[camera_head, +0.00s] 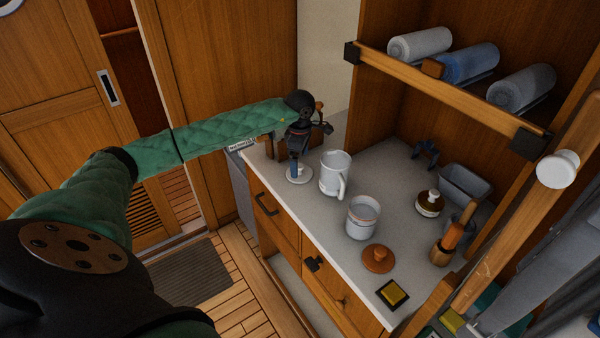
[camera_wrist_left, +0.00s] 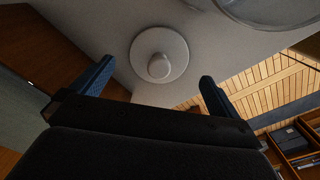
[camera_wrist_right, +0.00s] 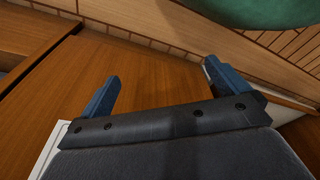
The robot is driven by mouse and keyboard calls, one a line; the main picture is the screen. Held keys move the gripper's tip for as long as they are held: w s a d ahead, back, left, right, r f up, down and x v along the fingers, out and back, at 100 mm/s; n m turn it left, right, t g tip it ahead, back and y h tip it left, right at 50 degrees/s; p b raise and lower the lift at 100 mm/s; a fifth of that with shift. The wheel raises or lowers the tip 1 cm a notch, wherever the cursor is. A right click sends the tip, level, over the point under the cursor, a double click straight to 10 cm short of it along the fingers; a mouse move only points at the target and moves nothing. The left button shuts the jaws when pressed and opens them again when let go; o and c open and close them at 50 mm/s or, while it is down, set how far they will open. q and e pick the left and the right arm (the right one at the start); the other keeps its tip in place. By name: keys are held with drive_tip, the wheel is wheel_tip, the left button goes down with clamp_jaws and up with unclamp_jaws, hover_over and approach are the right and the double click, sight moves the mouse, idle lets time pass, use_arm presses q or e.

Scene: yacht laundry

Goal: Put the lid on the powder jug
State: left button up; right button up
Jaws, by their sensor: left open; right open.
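The white lid (camera_head: 299,179), a round disc with a knob, lies on the pale counter near its left edge. It also shows in the left wrist view (camera_wrist_left: 146,42). The white powder jug (camera_head: 333,176) stands upright just right of the lid, its top uncovered and its handle toward the front right. A rounded pale edge, probably the jug (camera_wrist_left: 268,8), shows at the top right of the left wrist view. My left gripper (camera_head: 296,168) is open above the lid, fingers pointing down. My right gripper (camera_wrist_right: 158,80) is open and empty, seen only in its own wrist view.
On the counter (camera_head: 393,170) stand a second white container (camera_head: 362,220), a brown lid (camera_head: 378,258), a yellow-topped block (camera_head: 393,293), a squat bottle (camera_head: 429,204), a brush (camera_head: 445,245) and a grey bin (camera_head: 463,185). Rolled towels (camera_head: 470,63) lie on the shelf above.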

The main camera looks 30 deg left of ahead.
sight(299, 165)
use_arm(q)
wheel_tip(299, 165, down, 3)
drive_tip(key=shift+w+r, duration=0.1)
drive_tip(key=shift+a+f, duration=0.1)
drive_tip(key=shift+f, duration=0.4)
drive_tip(key=c, duration=0.9)
use_arm(e)
drive_tip(key=shift+w+d+r, duration=0.15)
drive_tip(key=shift+w+d, duration=0.05)
drive_tip(key=shift+w, duration=0.25)
use_arm(q)
drive_tip(key=shift+r, duration=0.1)
use_arm(e)
drive_tip(key=shift+a, duration=0.1)
